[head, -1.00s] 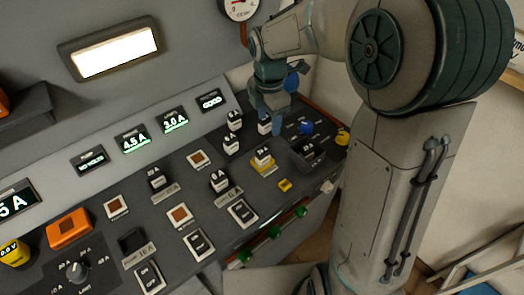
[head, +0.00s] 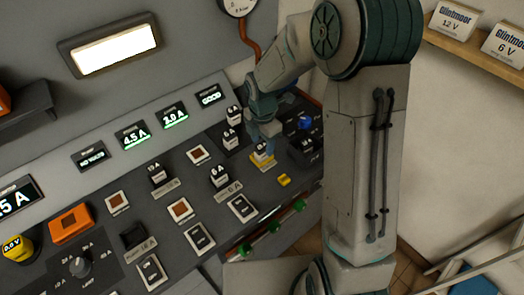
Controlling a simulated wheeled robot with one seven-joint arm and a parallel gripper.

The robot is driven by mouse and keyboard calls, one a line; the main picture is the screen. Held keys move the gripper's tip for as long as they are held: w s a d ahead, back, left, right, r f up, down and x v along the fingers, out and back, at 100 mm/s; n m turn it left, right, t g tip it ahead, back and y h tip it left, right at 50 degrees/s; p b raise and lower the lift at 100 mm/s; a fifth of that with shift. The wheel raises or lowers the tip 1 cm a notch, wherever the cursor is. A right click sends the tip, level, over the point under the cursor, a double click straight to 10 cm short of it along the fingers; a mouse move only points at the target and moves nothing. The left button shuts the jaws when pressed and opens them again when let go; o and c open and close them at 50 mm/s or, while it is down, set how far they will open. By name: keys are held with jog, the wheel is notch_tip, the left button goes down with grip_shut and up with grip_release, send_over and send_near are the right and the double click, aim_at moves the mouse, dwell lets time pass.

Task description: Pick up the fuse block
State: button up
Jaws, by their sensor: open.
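Several small white-topped, dark-bodied fuse blocks stand on the sloping dark panel. One fuse block (head: 262,157) sits on a yellow base at the panel's right part. Others are a block at the upper right (head: 234,114), one just below it (head: 231,136), one in the middle (head: 219,177) and one to the left (head: 157,176). My gripper (head: 266,141) is open and points down just above the block on the yellow base, partly covering it. I cannot tell whether the fingers touch or straddle it.
The dark panel (head: 200,240) also bears square switches, an orange box (head: 69,224), a black knob (head: 79,266) and a yellow button (head: 284,180). A blue knob (head: 305,122) stands right of my gripper. Displays line the back wall. A shelf with boxes (head: 450,18) is at the upper right.

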aim_at(262, 145)
jog(key=shift+a+f, duration=0.1)
jog(key=shift+f, duration=1.45)
jog(key=shift+c, duration=0.3)
grip_shut()
jog(key=shift+r, duration=0.1)
